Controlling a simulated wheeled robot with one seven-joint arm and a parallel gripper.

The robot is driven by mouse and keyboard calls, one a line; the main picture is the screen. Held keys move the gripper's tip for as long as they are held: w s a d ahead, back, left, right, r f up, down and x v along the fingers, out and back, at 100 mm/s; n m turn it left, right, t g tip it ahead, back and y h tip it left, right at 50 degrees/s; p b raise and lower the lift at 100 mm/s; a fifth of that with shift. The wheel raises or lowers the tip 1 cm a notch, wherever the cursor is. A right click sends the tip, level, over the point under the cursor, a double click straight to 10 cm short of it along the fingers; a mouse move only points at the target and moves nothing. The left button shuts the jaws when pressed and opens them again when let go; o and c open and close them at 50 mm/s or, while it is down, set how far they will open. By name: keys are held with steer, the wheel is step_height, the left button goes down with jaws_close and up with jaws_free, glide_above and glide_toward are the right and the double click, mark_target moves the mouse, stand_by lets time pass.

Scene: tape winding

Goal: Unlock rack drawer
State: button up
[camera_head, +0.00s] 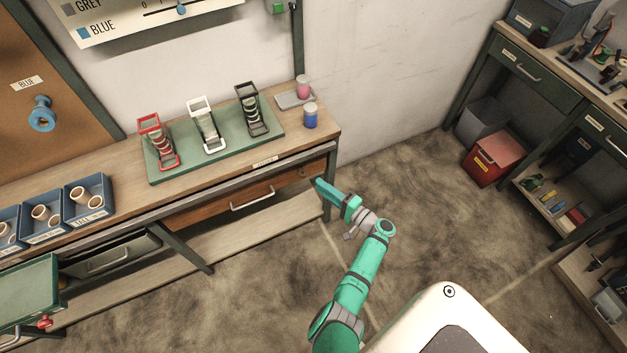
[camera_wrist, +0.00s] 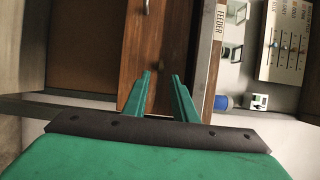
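The wooden drawer (camera_head: 205,212) sits under the bench on the left and looks closed, with a metal bar handle (camera_head: 252,199). A small light fitting (camera_head: 304,173), perhaps its lock, shows near the drawer's right end. My gripper (camera_head: 316,182) is just in front of that right end. In the wrist view the brown drawer front (camera_wrist: 160,45) lies beyond the fingers. My two green fingers (camera_wrist: 161,74) are apart with a narrow gap and nothing seen between them. A small metal piece (camera_wrist: 146,6) shows at the top edge of that view. I cannot tell whether the fingers touch the drawer.
The bench top holds a green tray (camera_head: 180,171) with red, white and black racks, and a blue spool (camera_head: 310,118). The bench edge with a FEEDER label (camera_wrist: 220,22) runs beside the drawer. A red bin (camera_head: 497,158) stands at the right. The floor between is clear.

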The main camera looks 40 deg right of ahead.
steer(key=s, duration=0.3)
steer(key=shift+s+d, duration=0.2)
steer(key=shift+d, duration=0.05)
stand_by(0.4)
